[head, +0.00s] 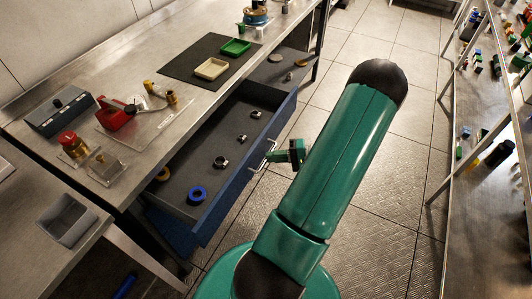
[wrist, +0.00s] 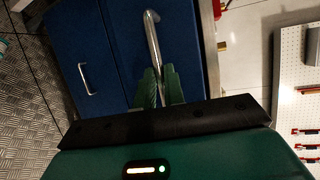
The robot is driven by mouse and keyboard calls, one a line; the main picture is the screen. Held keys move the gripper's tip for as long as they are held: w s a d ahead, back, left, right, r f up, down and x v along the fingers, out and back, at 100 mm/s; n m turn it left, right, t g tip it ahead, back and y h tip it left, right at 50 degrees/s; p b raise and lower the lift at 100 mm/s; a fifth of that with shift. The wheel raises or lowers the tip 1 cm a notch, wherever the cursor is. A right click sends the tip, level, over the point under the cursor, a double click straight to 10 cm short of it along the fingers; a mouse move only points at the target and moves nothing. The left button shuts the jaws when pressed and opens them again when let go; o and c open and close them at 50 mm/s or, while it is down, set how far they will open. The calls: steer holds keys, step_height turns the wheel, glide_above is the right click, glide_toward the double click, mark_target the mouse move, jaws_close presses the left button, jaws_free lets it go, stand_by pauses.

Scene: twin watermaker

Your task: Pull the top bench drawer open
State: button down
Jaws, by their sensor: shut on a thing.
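The top bench drawer (head: 236,170) is blue with a dark grey inside. It stands pulled well out from under the steel bench (head: 215,95) in the head view. Its silver bar handle (head: 263,156) is on the outer front face. My gripper (head: 276,155) is at this handle, coming from the right. In the wrist view the green fingers (wrist: 158,76) are shut on the handle (wrist: 152,35), which runs up from between them. The exact contact is partly hidden by the fingers.
The drawer holds a blue ring (head: 196,194) and several small metal fittings (head: 220,162). A second handle (wrist: 86,78) shows on another blue front in the wrist view.

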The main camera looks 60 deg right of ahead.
steer(key=shift+s+d, duration=0.1)
steer(key=shift+s, duration=0.1)
steer(key=c, duration=1.5)
jaws_free()
steer(key=v, duration=1.3)
steer(key=shift+s, duration=0.35)
steer(key=shift+d+r, duration=0.1)
